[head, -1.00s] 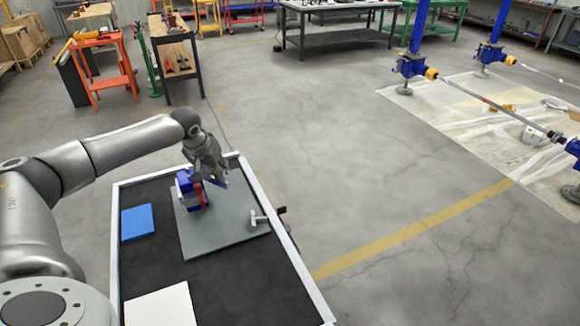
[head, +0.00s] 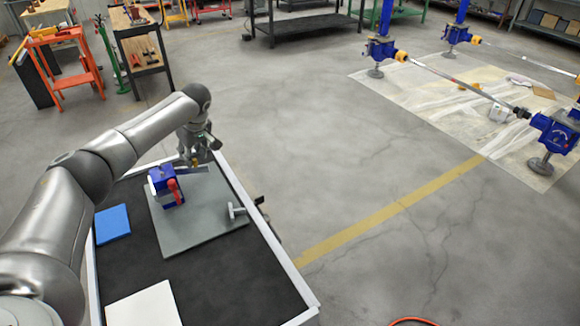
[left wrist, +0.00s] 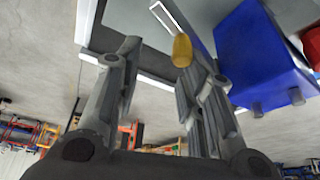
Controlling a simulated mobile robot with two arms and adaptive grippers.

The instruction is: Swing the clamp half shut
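A blue block-shaped fixture (head: 160,180) with a red handle (head: 174,190) stands on a grey plate (head: 205,215) on the cart. A thin grey bar (head: 192,171), apparently the swinging clamp half, sticks out to the right from the fixture. A yellow knob (left wrist: 182,50) shows near its end in the left wrist view, where the blue fixture (left wrist: 260,55) is at right. My left gripper (head: 197,157) is over the far side of the plate, beside the fixture. Its fingers (left wrist: 160,62) are apart, with the knob near the right fingertip; contact cannot be told. My right gripper is not in view.
The dark cart top (head: 215,272) has a pale raised rim. A blue pad (head: 113,223) and a white sheet (head: 145,305) lie on it. A small grey T-shaped piece (head: 236,210) is at the plate's right edge. Blue screw jacks (head: 556,132) stand on the floor at right.

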